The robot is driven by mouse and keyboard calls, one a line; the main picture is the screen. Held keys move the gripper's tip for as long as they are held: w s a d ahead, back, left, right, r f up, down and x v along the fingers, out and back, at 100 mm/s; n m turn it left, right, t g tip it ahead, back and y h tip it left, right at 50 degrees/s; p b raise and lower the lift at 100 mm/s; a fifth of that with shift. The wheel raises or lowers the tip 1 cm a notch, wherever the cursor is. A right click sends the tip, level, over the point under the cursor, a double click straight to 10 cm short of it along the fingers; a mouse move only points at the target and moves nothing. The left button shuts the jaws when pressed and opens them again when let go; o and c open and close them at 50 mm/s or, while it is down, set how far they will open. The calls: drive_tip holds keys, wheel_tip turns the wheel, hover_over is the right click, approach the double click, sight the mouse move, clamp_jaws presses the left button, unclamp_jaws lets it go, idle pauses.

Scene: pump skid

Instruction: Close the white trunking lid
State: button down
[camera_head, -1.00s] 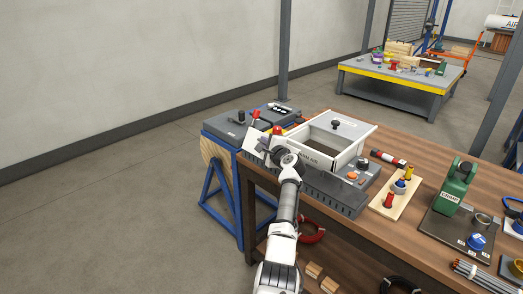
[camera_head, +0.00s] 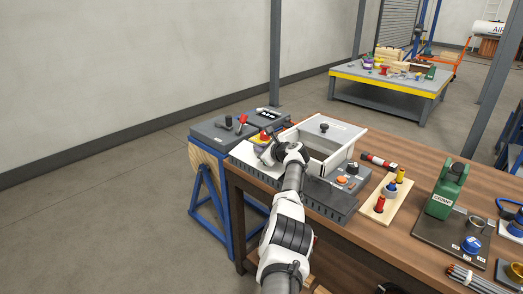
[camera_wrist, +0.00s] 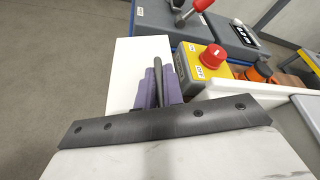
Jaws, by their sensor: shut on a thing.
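The white trunking lid (camera_head: 241,153) lies low along the left part of the grey slotted trunking (camera_head: 325,196) at the bench's front edge. I cannot tell whether it is fully seated. My gripper (camera_head: 268,141) is over the lid's right part, and my wrist hides some of it. In the wrist view the lid (camera_wrist: 124,70) runs beneath my purple-padded fingers (camera_wrist: 160,85), which are shut around a dark upright piece at the lid. My wrist's dark edge hides the fingers' lower part.
A yellow box with a red button (camera_wrist: 212,57) stands close beside the lid. A white open-topped box (camera_head: 348,152) is behind the trunking. A grey control box (camera_head: 346,180) and a wooden board with coloured pegs (camera_head: 378,207) are to the right. Bare floor lies left.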

drive_tip(key=shift+d+f, duration=0.1)
drive_tip(key=shift+f, duration=0.05)
idle(0.4)
drive_tip(key=c, duration=1.5)
unclamp_jaws()
drive_tip(key=p, duration=0.1)
drive_tip(key=r+p, duration=0.1)
drive_tip(key=shift+s+d+p, duration=0.25)
drive_tip(key=shift+p, duration=0.05)
drive_tip(key=p+v, duration=0.2)
drive_tip(key=p, duration=0.1)
drive_tip(key=shift+p, duration=0.35)
drive_tip(key=shift+s+d+f+b, duration=0.15)
drive_tip(key=shift+s+d+b, duration=0.1)
drive_tip(key=shift+s+b, duration=0.1)
drive_tip(key=b+v, duration=0.1)
drive_tip(key=v, duration=0.9)
